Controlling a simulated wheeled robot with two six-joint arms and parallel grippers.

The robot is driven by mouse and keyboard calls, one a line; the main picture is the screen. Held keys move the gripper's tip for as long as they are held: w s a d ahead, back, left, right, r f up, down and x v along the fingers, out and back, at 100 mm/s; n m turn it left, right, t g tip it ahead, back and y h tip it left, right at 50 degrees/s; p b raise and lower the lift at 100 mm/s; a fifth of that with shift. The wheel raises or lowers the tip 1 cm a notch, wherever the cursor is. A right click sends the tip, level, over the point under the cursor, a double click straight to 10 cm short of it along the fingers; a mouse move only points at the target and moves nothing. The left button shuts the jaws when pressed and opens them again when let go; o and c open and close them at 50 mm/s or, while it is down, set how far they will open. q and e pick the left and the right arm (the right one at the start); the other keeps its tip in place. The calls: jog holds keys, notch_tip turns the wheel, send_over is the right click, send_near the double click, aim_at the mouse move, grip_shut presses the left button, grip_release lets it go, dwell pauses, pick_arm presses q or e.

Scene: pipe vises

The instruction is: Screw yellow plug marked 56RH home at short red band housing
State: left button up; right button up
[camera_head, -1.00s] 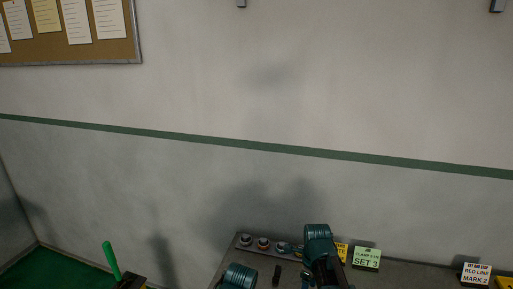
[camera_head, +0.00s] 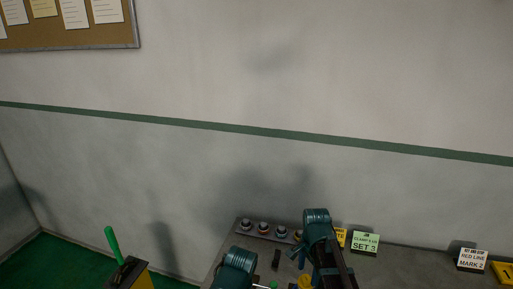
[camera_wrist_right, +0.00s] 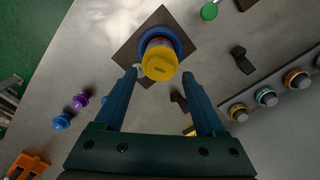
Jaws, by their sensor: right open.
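In the right wrist view a round yellow plug (camera_wrist_right: 159,64) with small dark lettering, too small to read, sits over a blue ring-shaped body (camera_wrist_right: 158,40) on a dark square plate (camera_wrist_right: 133,46). How far the plug is seated cannot be told. My right gripper (camera_wrist_right: 160,73) is open, its blue fingers on either side of the yellow plug with gaps showing. In the head view a yellow round part (camera_head: 305,283) shows at the bottom edge beside my right arm. My left gripper is not visible. No short red band is clear on the blue body.
A rail (camera_wrist_right: 283,92) with several ringed round pieces lies at the right wrist view's right. Purple (camera_wrist_right: 80,100), blue (camera_wrist_right: 62,121) and green (camera_wrist_right: 209,11) pieces and an orange object (camera_wrist_right: 28,165) lie around. Signs SET 3 (camera_head: 365,243) and MARK 2 (camera_head: 472,259) stand along the bench back.

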jog(key=n, duration=0.5)
jog(key=shift+n, duration=0.4)
jog(key=n, duration=1.5)
jog(key=shift+n, duration=0.4)
jog(key=shift+f, duration=0.1)
jog(key=shift+f+b, duration=1.1)
jog(key=shift+b, duration=0.05)
jog(key=shift+r, duration=0.1)
